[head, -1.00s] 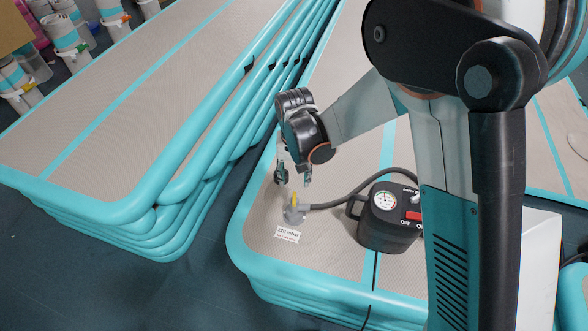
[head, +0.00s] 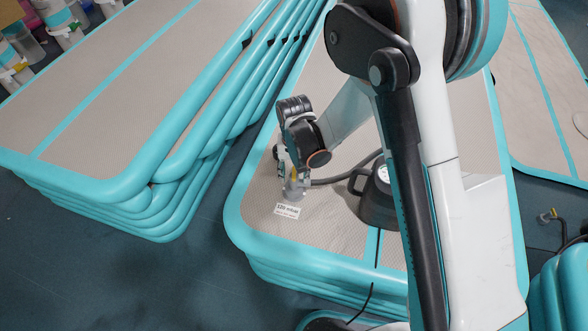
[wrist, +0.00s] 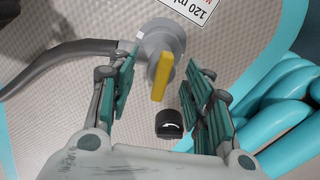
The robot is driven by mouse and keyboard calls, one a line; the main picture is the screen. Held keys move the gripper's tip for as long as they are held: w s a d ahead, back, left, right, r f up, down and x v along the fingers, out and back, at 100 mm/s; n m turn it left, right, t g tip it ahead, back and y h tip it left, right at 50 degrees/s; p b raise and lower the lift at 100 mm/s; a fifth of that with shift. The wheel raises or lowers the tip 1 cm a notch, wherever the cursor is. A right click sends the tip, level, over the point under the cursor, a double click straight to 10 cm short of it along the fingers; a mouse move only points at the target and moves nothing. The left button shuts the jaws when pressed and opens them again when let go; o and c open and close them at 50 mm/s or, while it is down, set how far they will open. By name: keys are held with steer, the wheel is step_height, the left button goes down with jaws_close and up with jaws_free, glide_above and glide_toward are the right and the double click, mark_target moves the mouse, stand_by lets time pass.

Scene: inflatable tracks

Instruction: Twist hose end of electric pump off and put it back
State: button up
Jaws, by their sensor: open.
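The grey hose end (wrist: 165,38) with a yellow lever (wrist: 160,78) sits on the beige top of the inflatable track. It also shows in the head view (head: 296,190), partly covered by my gripper. My gripper (wrist: 163,68) is open, its teal fingers on either side of the yellow lever, with visible gaps. The grey hose (wrist: 60,58) runs from the hose end to the black electric pump (head: 372,207), which my arm partly hides in the head view. A small black cap (wrist: 169,124) with a white arrow shows between the fingers.
A white label reading 120 mbar (head: 287,211) lies beside the hose end. The turquoise rim (head: 233,215) of this track is close by. Another stack of tracks (head: 120,205) stands to the left, across a floor gap. A loose hose end (head: 548,216) shows at right.

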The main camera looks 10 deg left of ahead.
jaws_close()
steer(key=n, duration=0.4)
steer(key=shift+a, duration=0.1)
steer(key=shift+n, duration=0.6)
steer(key=n, duration=0.2)
steer(key=shift+s+n, duration=0.15)
steer(key=shift+n, duration=0.15)
steer(key=shift+a+n, duration=0.1)
steer(key=shift+n, duration=1.2)
